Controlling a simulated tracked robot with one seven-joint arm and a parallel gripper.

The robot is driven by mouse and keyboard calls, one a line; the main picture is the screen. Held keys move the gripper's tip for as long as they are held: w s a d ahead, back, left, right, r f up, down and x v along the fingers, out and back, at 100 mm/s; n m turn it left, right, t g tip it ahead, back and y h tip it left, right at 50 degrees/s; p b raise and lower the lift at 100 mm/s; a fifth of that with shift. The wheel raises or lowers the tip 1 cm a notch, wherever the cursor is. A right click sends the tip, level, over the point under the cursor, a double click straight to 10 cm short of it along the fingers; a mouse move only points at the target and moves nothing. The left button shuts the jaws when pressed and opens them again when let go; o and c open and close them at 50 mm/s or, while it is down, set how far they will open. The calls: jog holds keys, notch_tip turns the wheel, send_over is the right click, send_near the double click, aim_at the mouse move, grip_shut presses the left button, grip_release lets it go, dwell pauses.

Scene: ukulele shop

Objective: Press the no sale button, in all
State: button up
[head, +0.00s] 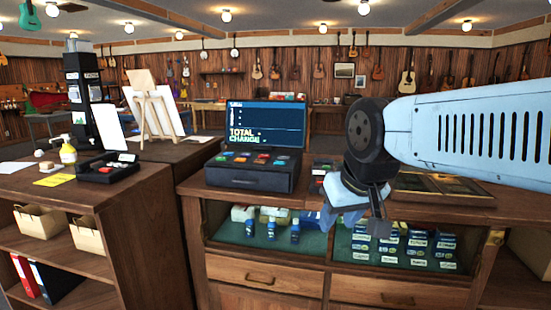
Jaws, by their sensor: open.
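The cash register (250,177) stands on the wooden counter in the middle of the head view. Its dark screen (268,123) reads TOTAL and CHANGE. A row of small coloured buttons (253,159) lies on its top in front of the screen. Their labels are too small to read, so I cannot tell which is the no sale button. My gripper (358,218) is open and empty, pointing down to the right of the register, apart from it. In the picture it overlaps the counter's front edge and the glass display case.
The wooden counter (470,194) has a display case (345,247) with small goods below its top. At left, another counter holds a black tray (107,168), a yellow bottle (68,150) and a yellow note (53,180). An easel (152,110) stands behind.

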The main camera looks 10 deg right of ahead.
grip_shut()
dwell(1.5)
